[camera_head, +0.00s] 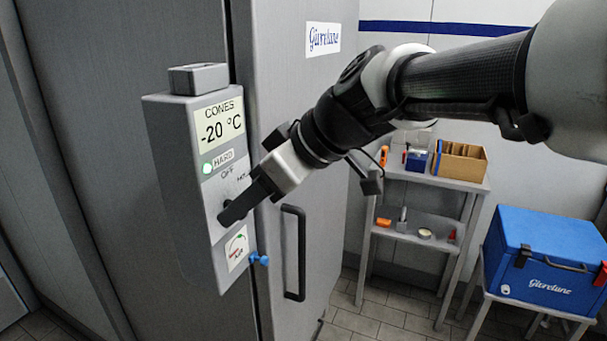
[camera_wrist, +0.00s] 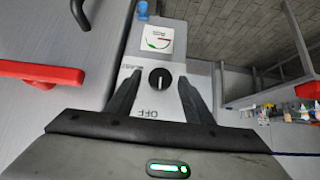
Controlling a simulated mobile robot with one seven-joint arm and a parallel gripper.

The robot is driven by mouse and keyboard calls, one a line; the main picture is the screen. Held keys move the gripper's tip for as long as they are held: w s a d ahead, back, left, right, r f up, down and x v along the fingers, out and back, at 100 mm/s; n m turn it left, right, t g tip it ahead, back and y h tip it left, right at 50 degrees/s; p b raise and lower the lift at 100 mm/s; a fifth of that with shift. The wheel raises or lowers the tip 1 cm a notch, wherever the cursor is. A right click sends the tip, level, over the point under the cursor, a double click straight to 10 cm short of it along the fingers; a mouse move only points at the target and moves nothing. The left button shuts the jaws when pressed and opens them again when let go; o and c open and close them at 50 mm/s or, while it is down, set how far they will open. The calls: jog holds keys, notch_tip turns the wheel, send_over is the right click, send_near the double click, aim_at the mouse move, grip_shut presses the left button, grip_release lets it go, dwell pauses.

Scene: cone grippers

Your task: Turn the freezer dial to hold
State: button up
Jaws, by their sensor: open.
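The freezer dial (camera_wrist: 160,78) is a round black knob with a white line, on the light face of the control box (camera_head: 170,170). The white line runs roughly toward the upside-down OFF label (camera_wrist: 152,113). Labels on either side of the dial are too small or covered to read. My gripper (camera_head: 230,215) is at the box face and hides the dial in the head view. In the wrist view its two dark fingers stand apart, one on each side of the dial, with visible gaps. The display (camera_head: 220,125) reads CONES -20 °C, with a lit lamp by HARD.
A shelf (camera_head: 455,182) with small items and a blue cooler box (camera_head: 540,265) stand at the right. Tiled floor lies between.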

jog(key=c, duration=1)
jog(key=shift+g, duration=0.3)
jog(key=shift+w+d+f+m+g+y+p, duration=0.15)
jog(key=shift+w+m+g+y+p, duration=0.15)
jog(key=shift+m+g+y, duration=0.75)
jog(key=shift+w+d+f+m+g+y+p, duration=0.1)
jog(key=shift+w+m+g+y+p, duration=0.2)
jog(key=shift+m+g+y, duration=0.7)
jog(key=shift+w+d+f+m+g+y+p, duration=0.15)
jog(key=shift+m+g+y+p, duration=0.3)
jog(key=shift+g, duration=1.1)
jog(key=shift+a, duration=0.15)
